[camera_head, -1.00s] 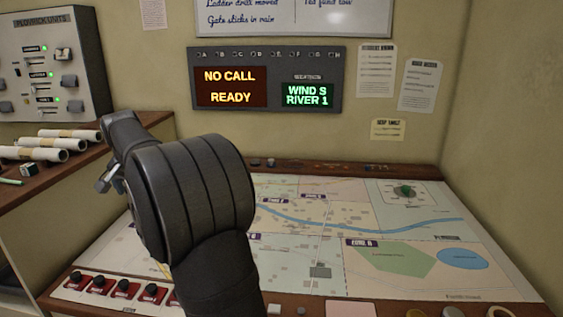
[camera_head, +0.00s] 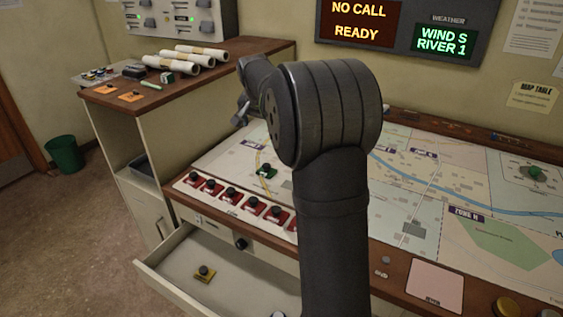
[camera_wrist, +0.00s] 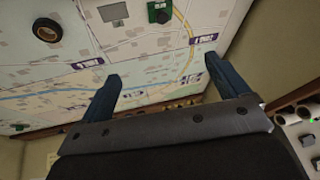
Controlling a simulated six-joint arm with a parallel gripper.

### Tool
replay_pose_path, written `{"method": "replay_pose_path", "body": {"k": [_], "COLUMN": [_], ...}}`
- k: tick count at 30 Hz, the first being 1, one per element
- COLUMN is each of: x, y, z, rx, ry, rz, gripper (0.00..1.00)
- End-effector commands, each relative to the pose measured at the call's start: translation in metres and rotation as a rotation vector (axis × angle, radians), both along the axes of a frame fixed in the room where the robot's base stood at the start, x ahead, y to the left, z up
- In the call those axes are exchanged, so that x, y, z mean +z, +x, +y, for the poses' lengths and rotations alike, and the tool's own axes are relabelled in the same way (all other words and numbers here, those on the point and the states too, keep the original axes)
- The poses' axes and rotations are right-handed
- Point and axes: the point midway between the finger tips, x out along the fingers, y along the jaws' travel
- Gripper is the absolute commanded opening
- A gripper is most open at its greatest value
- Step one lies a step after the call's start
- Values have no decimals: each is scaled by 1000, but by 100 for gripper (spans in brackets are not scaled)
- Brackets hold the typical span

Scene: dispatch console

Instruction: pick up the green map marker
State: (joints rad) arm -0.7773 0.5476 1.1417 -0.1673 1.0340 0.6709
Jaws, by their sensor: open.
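A green map marker (camera_head: 266,171) with a dark knob stands on the map table, near its left end, behind the row of red markers. It also shows at the top edge of the wrist view (camera_wrist: 158,13), beyond my fingertips and partly cut off. Another green piece with a knob (camera_head: 537,173) stands on the map's far right part. My gripper (camera_wrist: 161,70) is open and empty in the wrist view, with its two blue-grey fingers apart above the map. In the head view my arm hides most of the gripper and the middle of the map.
Several red markers (camera_head: 231,194) line the table's left front edge. A wooden shelf (camera_head: 220,68) with paper rolls (camera_head: 187,62) stands left of the table. A dark round knob (camera_wrist: 47,30) shows in the wrist view.

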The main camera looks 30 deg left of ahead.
Motion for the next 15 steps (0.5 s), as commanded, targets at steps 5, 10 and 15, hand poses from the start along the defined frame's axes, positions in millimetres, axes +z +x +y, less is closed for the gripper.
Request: {"method": "replay_pose_path", "body": {"k": [5, 10, 15], "x": [-68, -94, -123], "y": [19, 27, 42], "z": [10, 15, 22], "rx": [149, 203, 201], "ry": [-70, -91, -91], "rz": [-88, -119, -119], "gripper": [92, 92, 92]}}
